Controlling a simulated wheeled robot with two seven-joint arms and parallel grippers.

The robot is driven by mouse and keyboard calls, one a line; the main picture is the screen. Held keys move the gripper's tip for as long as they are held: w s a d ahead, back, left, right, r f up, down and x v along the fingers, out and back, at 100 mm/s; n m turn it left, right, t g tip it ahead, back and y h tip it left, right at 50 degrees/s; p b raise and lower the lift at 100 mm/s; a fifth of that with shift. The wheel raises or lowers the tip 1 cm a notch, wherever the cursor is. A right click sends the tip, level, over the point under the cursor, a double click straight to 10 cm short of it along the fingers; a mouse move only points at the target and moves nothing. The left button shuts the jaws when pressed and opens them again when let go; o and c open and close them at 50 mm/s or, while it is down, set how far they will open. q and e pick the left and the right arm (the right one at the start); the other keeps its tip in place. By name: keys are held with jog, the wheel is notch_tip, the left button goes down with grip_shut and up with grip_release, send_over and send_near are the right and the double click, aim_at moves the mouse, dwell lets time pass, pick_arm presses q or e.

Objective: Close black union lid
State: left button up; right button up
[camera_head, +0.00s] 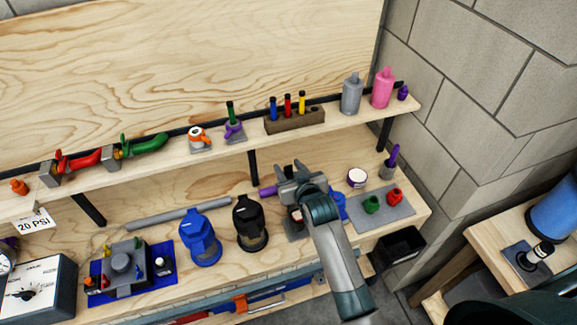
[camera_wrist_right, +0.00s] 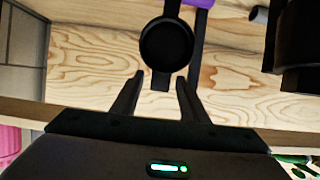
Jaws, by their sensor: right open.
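My right gripper (camera_head: 289,171) is open in the head view, above the workbench and below the upper shelf. It also shows in the wrist view (camera_wrist_right: 160,84), with its two fingers apart. A round black part (camera_wrist_right: 166,44), which looks like the black union lid, stands just beyond the fingertips, roughly in line with the gap. I cannot tell whether they touch. A purple piece (camera_head: 267,191) sticks out left of the gripper; purple also shows behind the round part in the wrist view (camera_wrist_right: 199,3). The gripper and forearm hide most of the fitting below. My left gripper is not in view.
A black filter housing (camera_head: 249,222) and a blue one (camera_head: 199,238) stand left of the gripper. A grey mat (camera_head: 384,219) with red and green knobs lies to the right. The upper shelf (camera_head: 330,112) carries bottles and valves close behind the gripper.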

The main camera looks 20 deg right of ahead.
jog(key=shift+w+f, duration=0.1)
jog(key=shift+w, duration=0.05)
grip_shut()
